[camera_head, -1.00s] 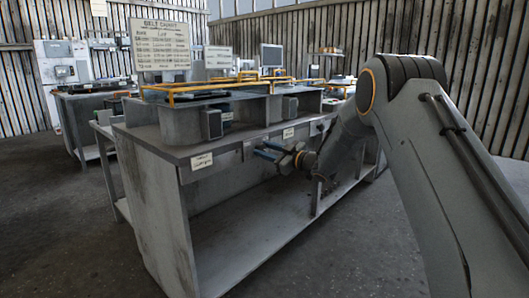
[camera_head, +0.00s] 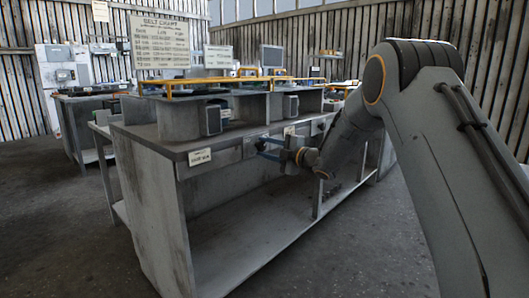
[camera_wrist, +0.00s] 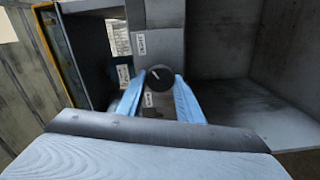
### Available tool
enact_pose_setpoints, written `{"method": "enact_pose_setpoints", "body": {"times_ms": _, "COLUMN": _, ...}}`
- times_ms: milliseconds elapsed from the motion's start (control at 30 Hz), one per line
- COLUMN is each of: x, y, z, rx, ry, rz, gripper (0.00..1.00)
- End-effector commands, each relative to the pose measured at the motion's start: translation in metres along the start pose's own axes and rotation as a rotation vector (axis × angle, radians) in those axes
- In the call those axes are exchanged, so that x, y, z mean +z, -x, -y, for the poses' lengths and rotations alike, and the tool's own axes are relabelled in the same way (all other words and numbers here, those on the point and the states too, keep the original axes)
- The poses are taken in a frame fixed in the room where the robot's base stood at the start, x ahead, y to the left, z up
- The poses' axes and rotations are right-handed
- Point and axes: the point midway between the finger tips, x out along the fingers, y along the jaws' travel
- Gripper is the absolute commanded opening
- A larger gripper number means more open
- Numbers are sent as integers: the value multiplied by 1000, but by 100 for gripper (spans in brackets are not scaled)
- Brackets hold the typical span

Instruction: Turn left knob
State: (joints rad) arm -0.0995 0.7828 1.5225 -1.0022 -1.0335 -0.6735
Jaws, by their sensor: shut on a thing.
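The knob (camera_wrist: 159,78) is round and black with a pale pointer line, and sits on the grey front panel (camera_wrist: 172,48) of the bench. My gripper (camera_wrist: 160,84) has blue fingers, one on each side of the knob, and is shut on it. The head view shows my gripper (camera_head: 268,147) at the bench's front panel, just below the top's edge. The knob itself is hidden or too small to tell there, so I cannot tell from that view which knob this is.
White labels (camera_head: 200,156) mark the bench front, one more (camera_head: 289,131) farther right. The bench top (camera_head: 160,142) carries a yellow rail (camera_head: 215,80) and grey housings. An open lower shelf (camera_head: 235,225) lies below my gripper. The floor in front is clear.

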Motion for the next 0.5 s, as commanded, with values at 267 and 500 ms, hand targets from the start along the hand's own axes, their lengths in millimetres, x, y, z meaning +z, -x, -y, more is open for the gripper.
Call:
{"method": "enact_pose_setpoints", "body": {"times_ms": 267, "x": 4, "y": 2, "z": 3, "rx": -1, "ry": 241, "rz": 7, "gripper": 11}}
{"method": "enact_pose_setpoints", "body": {"times_ms": 500, "x": 4, "y": 2, "z": 3, "rx": -1, "ry": 393, "rz": 7, "gripper": 11}}
